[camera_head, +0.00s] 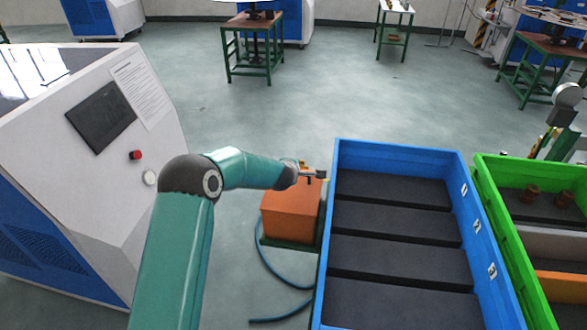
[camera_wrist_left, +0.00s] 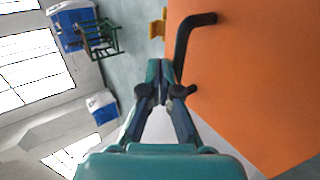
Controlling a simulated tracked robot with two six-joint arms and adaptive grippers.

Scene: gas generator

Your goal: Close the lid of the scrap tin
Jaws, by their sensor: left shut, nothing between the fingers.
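My left gripper (camera_wrist_left: 161,92) is shut and empty beside this face, just below the handle. I cannot tell whether it touches, or how far the lid is open. My right gripper is not in view.
A blue crate (camera_head: 328,262) with dark compartments numbered on its right wall stands close to the tin's right. A green crate (camera_head: 497,212) is beyond it. A blue hose (camera_head: 268,262) lies on the floor. A white-and-blue machine (camera_head: 110,170) stands at left.

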